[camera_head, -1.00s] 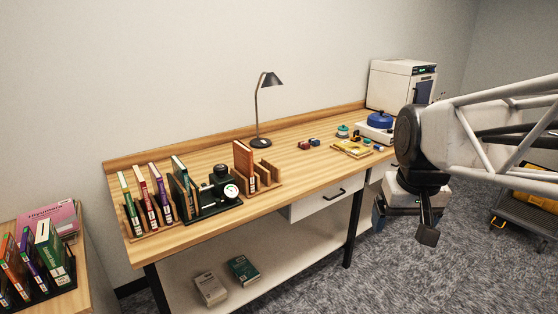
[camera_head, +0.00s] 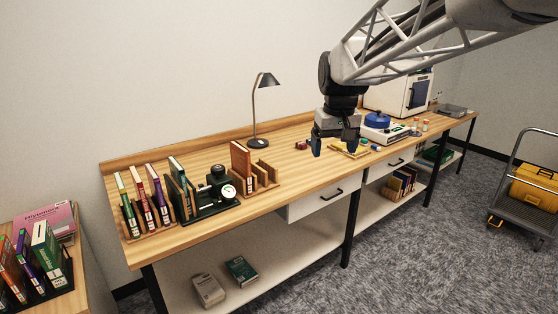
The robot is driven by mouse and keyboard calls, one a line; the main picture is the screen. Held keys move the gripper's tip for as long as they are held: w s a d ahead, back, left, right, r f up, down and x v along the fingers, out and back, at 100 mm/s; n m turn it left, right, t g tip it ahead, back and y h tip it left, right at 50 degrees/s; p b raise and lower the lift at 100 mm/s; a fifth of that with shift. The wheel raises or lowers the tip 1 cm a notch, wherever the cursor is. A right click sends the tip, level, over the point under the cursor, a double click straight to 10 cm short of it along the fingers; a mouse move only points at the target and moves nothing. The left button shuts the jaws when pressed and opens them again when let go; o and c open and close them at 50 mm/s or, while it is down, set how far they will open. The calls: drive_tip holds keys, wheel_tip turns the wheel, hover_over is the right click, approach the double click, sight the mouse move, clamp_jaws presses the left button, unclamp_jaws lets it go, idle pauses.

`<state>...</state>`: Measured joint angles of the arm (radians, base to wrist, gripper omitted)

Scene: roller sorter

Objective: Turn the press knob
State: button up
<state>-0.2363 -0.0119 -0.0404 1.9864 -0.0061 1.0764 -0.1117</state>
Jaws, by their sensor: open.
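The press (camera_head: 208,197) is a dark green and black device on the left part of the wooden workbench. Its black knob (camera_head: 217,172) stands at the top, and a round white dial (camera_head: 228,191) faces the front. A green book stands upright in the press, at its left side.
Racks with upright books stand on both sides of the press: slim books (camera_head: 140,202) at left, an orange-brown book (camera_head: 241,167) at right. A black lamp (camera_head: 255,110) stands behind. A white drawer (camera_head: 318,199) sits under the bench top.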

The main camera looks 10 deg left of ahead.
drive_tip(key=w+a+f+n, duration=0.1)
drive_tip(key=w+a+n, duration=0.1)
drive_tip(key=w+a, duration=0.9)
drive_tip(key=n+g, duration=0.2)
drive_tip(key=n, duration=0.2)
hover_over(218, 167)
drive_tip(key=f, duration=1.5)
drive_tip(key=shift+d+f, duration=0.25)
drive_tip(key=shift+f, duration=0.15)
drive_tip(key=shift+a+f, duration=0.25)
drive_tip(key=shift+a, duration=0.15)
drive_tip(key=shift+f, duration=3.9)
